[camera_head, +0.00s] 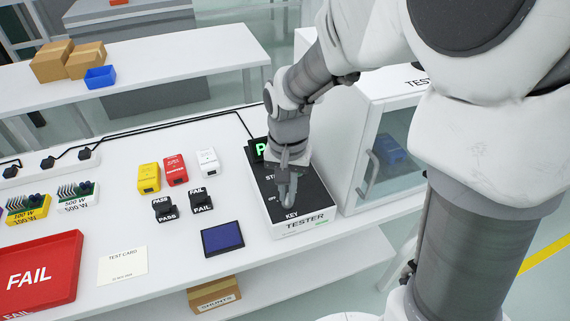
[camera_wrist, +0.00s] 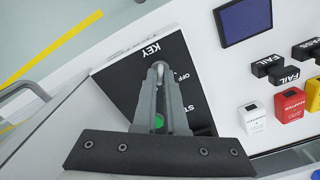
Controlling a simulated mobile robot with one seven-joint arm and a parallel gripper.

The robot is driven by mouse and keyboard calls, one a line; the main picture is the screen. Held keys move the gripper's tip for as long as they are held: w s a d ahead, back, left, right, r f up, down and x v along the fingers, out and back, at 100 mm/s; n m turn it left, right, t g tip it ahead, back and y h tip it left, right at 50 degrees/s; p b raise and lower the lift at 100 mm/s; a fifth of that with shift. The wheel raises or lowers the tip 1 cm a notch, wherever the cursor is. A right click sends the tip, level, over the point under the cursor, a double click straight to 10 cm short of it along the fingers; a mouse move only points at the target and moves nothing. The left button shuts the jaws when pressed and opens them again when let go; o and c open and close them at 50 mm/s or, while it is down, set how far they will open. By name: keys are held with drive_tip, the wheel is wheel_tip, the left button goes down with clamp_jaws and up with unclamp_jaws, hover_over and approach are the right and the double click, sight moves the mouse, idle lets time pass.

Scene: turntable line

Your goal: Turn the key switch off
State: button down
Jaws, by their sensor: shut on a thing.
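The tester (camera_head: 305,221) is a white box with a black top panel on the right part of the bench. In the wrist view its black panel (camera_wrist: 125,87) carries the labels KEY and OFF and a green round button (camera_wrist: 159,121). My gripper (camera_head: 290,200) reaches down onto the panel near the KEY label. In the wrist view my gripper (camera_wrist: 160,70) is shut on the small light key switch (camera_wrist: 159,66) just below the KEY label. The fingers hide most of the key, so its exact angle cannot be told.
A cabinet (camera_head: 372,140) with a clear door and handle stands close to the right of the tester. To the left are a dark blue pad (camera_head: 222,239), PASS and FAIL blocks (camera_head: 201,200), adapters (camera_head: 175,170) and a red FAIL tray (camera_head: 62,262).

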sight(287, 195)
drive_tip(key=n+p, duration=0.2)
drive_tip(key=n, duration=0.5)
drive_tip(key=shift+r, duration=0.1)
drive_tip(key=n+p, duration=0.2)
drive_tip(key=n, duration=0.2)
drive_tip(key=shift+n, duration=0.3)
drive_tip(key=shift+n+p, duration=0.55)
drive_tip(key=shift+n, duration=0.85)
drive_tip(key=c, duration=1)
unclamp_jaws()
wheel_tip(287, 195, up, 17)
drive_tip(key=p, duration=0.3)
drive_tip(key=shift+r, duration=0.15)
drive_tip(key=shift+d, duration=0.1)
